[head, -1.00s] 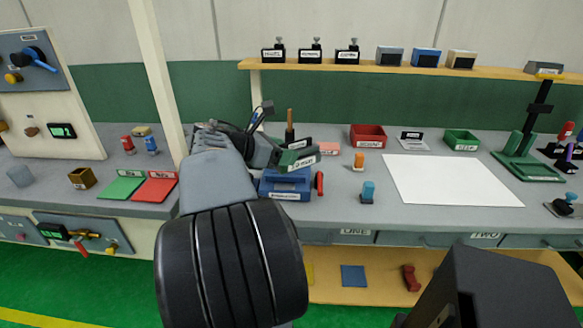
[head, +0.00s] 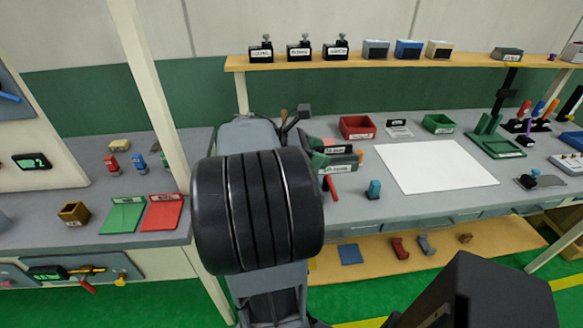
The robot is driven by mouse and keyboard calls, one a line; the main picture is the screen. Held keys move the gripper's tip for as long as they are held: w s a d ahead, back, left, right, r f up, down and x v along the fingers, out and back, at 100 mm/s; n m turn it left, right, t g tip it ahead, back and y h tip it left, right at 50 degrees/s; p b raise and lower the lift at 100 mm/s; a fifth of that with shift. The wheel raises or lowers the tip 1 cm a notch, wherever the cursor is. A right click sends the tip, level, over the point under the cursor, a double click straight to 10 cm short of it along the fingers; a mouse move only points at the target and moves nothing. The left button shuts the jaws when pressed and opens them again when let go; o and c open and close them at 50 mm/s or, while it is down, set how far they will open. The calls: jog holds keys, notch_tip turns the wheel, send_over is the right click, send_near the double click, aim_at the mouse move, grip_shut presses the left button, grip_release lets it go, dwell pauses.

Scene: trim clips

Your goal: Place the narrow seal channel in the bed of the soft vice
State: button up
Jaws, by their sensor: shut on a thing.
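My arm's large black joint fills the middle of the head view and hides my gripper, its fingers and whatever is between them. Only a small dark bracket near my wrist shows above the arm. Just right of the joint is what looks like the soft vice (head: 338,160), with green and black labelled parts and a red handle. Its left side and its bed are hidden behind my arm. I cannot make out the narrow seal channel in this view.
A white sheet (head: 435,167) lies right of the vice, with a blue-topped stamp-like piece (head: 374,190) before it. A red bin (head: 357,127) and a green bin (head: 437,123) stand behind. Green (head: 121,215) and red (head: 162,212) mats lie left, past a pale post (head: 150,90).

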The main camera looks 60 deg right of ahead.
jog(key=w+d+f, duration=0.1)
jog(key=w+f, duration=0.1)
jog(key=w, duration=0.1)
jog(key=w+d+f, duration=0.1)
jog(key=w+f, duration=0.2)
jog(key=w, duration=0.1)
jog(key=w+d+f, duration=0.2)
jog(key=w+f, duration=0.1)
jog(key=w, duration=0.1)
jog(key=shift+w, duration=0.2)
jog(key=shift+w+d+f, duration=0.15)
jog(key=shift+w+f, duration=0.4)
jog(key=shift+f, duration=0.2)
jog(key=shift+w+f, duration=0.1)
jog(key=shift+f, duration=1.5)
jog(key=shift+f, duration=0.15)
jog(key=o, duration=1)
